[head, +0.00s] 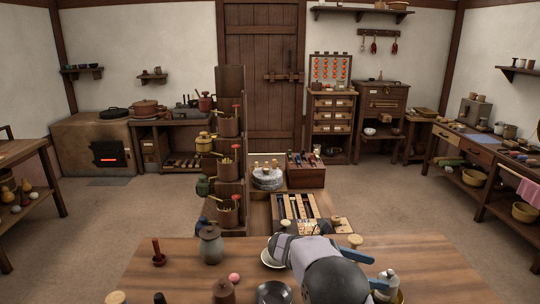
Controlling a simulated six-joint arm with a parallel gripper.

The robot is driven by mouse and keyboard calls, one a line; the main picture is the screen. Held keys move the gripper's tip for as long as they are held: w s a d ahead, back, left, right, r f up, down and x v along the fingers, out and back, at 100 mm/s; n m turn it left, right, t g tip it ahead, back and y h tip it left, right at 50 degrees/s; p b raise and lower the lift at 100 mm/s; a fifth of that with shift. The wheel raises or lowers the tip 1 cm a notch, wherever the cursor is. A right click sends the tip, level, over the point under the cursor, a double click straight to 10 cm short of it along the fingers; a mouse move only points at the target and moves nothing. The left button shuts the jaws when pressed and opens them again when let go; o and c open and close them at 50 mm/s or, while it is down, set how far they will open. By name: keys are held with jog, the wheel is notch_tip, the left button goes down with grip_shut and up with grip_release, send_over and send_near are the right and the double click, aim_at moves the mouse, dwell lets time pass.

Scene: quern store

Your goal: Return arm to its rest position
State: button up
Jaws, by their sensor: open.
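My arm, with grey and dark links, reaches in over the front wooden table (430,258) at the bottom middle of the head view. My gripper (368,270) is low over the right part of this table, with two blue fingers spread apart. Nothing shows held between them. A small pale bottle-like thing (388,284) stands close by the lower finger; I cannot tell whether they touch. My arm hides part of a white dish (268,260) and some of the tabletop.
A grey lidded jar (211,245), a pink ball (234,278), a dark bowl (274,293) and a brown pot (223,292) are on the table. Behind it stand a tall tiered rack (230,165) and a quern stone (267,178). The table's far right is clear.

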jog(key=s+r+m+y+p, duration=0.25)
jog(key=s+m+p, duration=0.2)
jog(key=s, duration=0.35)
jog(key=s+r+m+g+y+p, duration=0.1)
jog(key=s+r+m+y+p, duration=0.1)
jog(key=s+m+y+p, duration=0.45)
jog(key=s+r+m+y+p, duration=0.1)
jog(key=s+r+p, duration=0.2)
jog(key=s, duration=0.7)
jog(key=s+a+f+m+y, duration=0.1)
jog(key=a+m+y, duration=0.1)
jog(key=a, duration=0.5)
jog(key=s+a+m+t+y, duration=0.1)
jog(key=a+m, duration=0.3)
jog(key=a, duration=0.3)
jog(key=shift+s+f+y, duration=0.35)
jog(key=shift+f+y, duration=0.05)
